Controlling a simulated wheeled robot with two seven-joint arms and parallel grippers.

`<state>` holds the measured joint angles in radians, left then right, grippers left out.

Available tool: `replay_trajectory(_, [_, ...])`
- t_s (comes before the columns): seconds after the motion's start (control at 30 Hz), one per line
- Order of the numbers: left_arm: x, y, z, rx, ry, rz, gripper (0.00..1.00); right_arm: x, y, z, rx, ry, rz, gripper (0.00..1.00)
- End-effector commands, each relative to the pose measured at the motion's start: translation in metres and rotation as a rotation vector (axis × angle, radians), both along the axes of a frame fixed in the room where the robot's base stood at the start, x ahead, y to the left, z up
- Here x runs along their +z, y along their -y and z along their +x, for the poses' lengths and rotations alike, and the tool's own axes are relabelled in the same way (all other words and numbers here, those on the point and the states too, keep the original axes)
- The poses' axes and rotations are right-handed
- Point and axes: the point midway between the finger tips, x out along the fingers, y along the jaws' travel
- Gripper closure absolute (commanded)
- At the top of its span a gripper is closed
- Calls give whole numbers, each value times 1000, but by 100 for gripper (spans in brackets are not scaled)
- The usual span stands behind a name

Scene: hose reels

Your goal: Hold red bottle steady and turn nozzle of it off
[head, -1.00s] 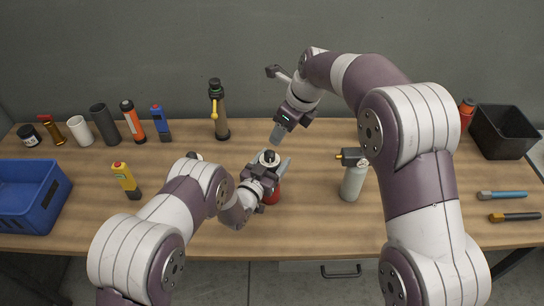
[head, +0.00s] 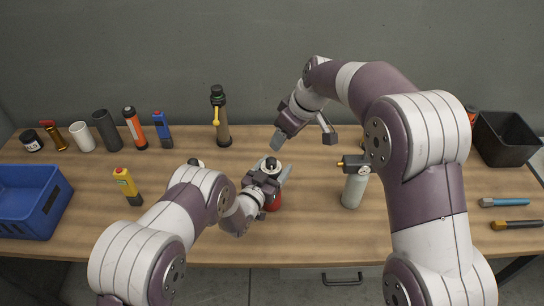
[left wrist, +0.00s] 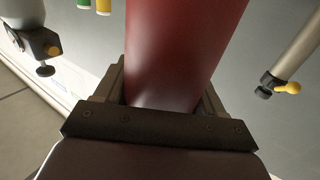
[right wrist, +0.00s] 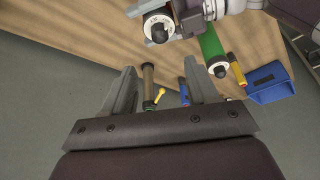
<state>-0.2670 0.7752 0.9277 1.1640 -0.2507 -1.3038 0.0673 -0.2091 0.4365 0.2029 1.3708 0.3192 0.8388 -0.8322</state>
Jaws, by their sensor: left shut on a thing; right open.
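The red bottle (head: 275,202) stands near the front middle of the table, partly hidden by my left gripper (head: 272,173). That gripper is shut on the bottle's body. In the left wrist view the red body (left wrist: 182,50) fills the space between the fingers. The bottle's pale top with a black knob (head: 270,162) faces up. It seems to show also in the right wrist view (right wrist: 158,28), beyond the fingers. My right gripper (head: 279,140) is open and empty, in the air above and behind the bottle, apart from it.
A grey bottle with a black head (head: 353,188) stands to the right. A brown bottle with a yellow lever (head: 222,120) stands behind. A green cylinder (right wrist: 212,45) is near my left arm.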

Motion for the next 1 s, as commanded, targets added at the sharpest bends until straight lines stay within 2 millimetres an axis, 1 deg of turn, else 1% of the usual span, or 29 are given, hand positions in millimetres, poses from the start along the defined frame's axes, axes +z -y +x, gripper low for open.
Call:
replay_trajectory(0.17, [0, 0, 0, 0, 1, 0, 72, -35, -11, 8, 7, -4, -2, 42])
replay_trajectory(0.3, [1, 0, 0, 0, 2, -1, 72, -67, -21, 17, 7, -3, -3, 42])
replay_trajectory(0.43, [1, 0, 0, 0, 1, 0, 72, -91, -29, 23, 6, -3, -2, 42])
replay_trajectory(0.5, [1, 0, 0, 0, 1, 0, 72, -99, -31, 26, 5, -1, -2, 42])
replay_trajectory(0.6, [0, 0, 0, 0, 1, 0, 72, -105, -33, 28, 5, 0, -1, 42])
replay_trajectory(0.87, [0, 0, 0, 0, 1, 0, 72, -107, -34, 28, 4, 0, -1, 42])
replay_trajectory(0.9, [0, 0, 0, 0, 1, 0, 72, -107, -34, 28, 4, 0, -1, 54])
replay_trajectory(0.97, [0, 0, 0, 0, 1, 0, 72, -107, -34, 28, 4, 0, -1, 74])
replay_trajectory(1.0, [0, 0, 0, 0, 1, 0, 72, -107, -34, 28, 4, 0, -1, 87])
